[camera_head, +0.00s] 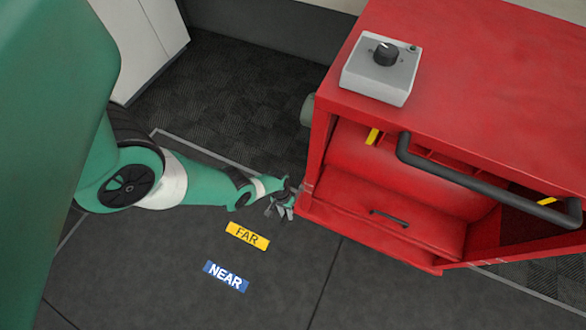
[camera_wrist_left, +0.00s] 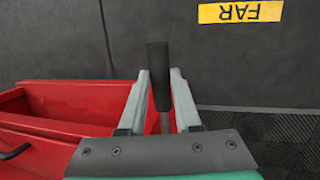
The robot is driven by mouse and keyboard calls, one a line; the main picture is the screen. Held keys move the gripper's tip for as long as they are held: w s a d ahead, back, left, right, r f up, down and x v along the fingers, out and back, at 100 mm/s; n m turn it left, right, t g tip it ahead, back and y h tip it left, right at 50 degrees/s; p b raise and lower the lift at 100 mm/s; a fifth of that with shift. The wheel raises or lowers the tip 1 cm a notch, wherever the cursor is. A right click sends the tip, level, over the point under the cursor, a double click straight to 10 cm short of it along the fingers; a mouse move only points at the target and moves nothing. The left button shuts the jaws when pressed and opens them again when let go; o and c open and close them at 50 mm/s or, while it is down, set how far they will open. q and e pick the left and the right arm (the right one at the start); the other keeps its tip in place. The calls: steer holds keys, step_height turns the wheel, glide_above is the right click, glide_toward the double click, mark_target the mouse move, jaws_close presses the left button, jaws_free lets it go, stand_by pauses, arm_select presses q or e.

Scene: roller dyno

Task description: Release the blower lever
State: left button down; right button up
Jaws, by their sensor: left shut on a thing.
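The blower lever (camera_wrist_left: 157,62), a dark grip on a thin metal shaft, stands between the fingers of my left gripper in the left wrist view. My left gripper (camera_head: 280,209) is beside the left front corner of the red cart (camera_head: 480,60) in the head view. Its two grey fingers also show in the left wrist view (camera_wrist_left: 160,82), shut on the lever. The grip's end reaches a little beyond the fingertips. In the head view I cannot make out the lever clearly at the gripper. My right gripper is in neither view.
A yellow FAR label (camera_head: 247,236) and a blue NEAR label (camera_head: 226,276) lie on the dark floor. A grey control box (camera_head: 375,83) with a black knob (camera_head: 386,53) sits on the cart. A dark handle bar (camera_head: 480,181) crosses the cart's front. Floor around the labels is clear.

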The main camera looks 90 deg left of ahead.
arm_select(q)
steer(key=shift+w+a+r+g+h+b, duration=0.15)
steer(key=shift+a+r+g+h+b, duration=0.1)
steer(key=shift+r+h, duration=0.2)
steer(key=shift+w+a+r+g+h+b, duration=0.15)
steer(key=shift+a+r+h, duration=0.05)
steer(key=shift+r+h, duration=0.2)
steer(key=shift+a+r, duration=0.1)
steer(key=shift+r, duration=0.45)
steer(key=c, duration=0.6)
jaws_free()
